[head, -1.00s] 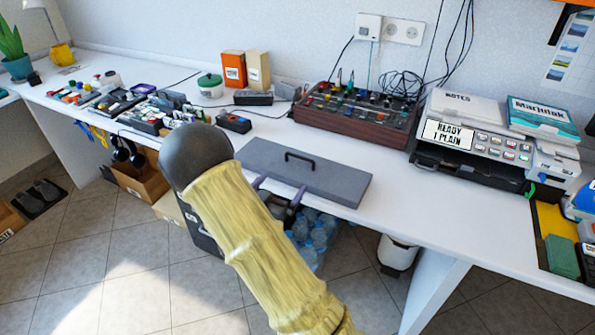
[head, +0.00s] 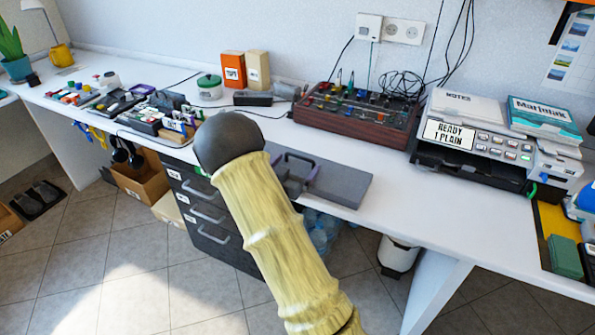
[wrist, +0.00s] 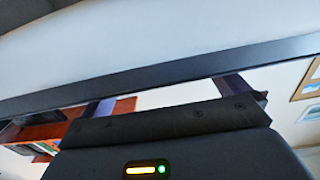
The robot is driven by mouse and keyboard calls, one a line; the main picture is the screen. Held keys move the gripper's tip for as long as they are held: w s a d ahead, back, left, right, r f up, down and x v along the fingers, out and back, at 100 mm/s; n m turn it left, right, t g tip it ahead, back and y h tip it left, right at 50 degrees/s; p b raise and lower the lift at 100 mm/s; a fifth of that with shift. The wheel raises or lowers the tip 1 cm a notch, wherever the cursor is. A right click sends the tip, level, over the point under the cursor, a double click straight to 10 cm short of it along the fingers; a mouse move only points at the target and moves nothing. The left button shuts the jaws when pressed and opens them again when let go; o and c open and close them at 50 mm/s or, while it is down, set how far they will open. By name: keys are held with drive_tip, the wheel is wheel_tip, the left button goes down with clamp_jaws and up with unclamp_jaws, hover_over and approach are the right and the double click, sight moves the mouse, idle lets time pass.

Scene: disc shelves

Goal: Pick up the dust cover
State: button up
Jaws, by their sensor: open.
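The dust cover (head: 346,188) is a flat grey panel with a dark bar handle on top. It lies on the white desk in the head view, its left part hidden behind my arm. My gripper (head: 297,177) is open, with its fingers over the cover close to the handle; I cannot tell whether they touch it. In the wrist view, the fingers of my gripper (wrist: 166,98) stand apart, and a long dark grey bar crosses just beyond them. I cannot tell which part of the cover, if any, that bar is.
A control box with knobs (head: 355,116) stands behind the cover, and a printer (head: 470,146) stands to its right. A green-lidded pot (head: 210,88) and small boxes are behind on the left. Drawers (head: 212,215) are under the desk. Bare desk lies right of the cover.

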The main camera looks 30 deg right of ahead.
sight(296, 170)
drive_tip(key=shift+w+d, duration=0.3)
drive_tip(key=shift+s, duration=0.1)
drive_tip(key=c, duration=0.8)
drive_tip(key=shift+r, duration=0.15)
wheel_tip(296, 170, up, 10)
drive_tip(key=shift+f+p, duration=0.1)
drive_tip(key=shift+p, duration=1.1)
